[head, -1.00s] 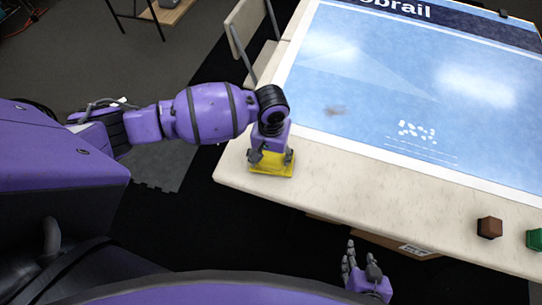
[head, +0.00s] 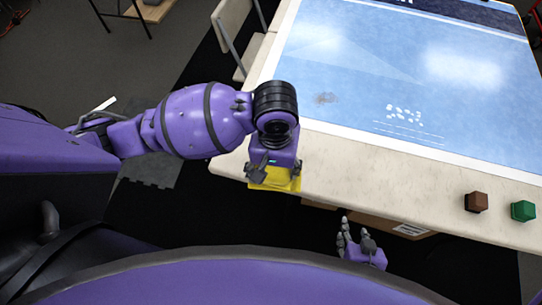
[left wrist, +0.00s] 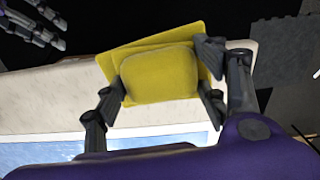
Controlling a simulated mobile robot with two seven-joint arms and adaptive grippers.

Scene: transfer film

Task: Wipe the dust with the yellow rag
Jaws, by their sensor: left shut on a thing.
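The yellow rag (head: 276,181) is a folded pad with a block-like upper part. My left gripper (head: 272,172) is shut on it, over the near left corner of the table. The left wrist view shows the rag (left wrist: 160,75) between the two fingers (left wrist: 160,95), over the table edge. A small brownish smudge of dust (head: 326,98) lies on the blue poster, beyond the rag and to its right. My right gripper (head: 358,238) is empty below the table's front edge, its fingers apart.
The pale table (head: 365,180) carries a large blue poster (head: 360,75) with printed white marks. A brown block (head: 476,202) and a green block (head: 523,211) stand at the front right edge. A chair (head: 232,40) is at the table's left side. The near table strip between rag and blocks is clear.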

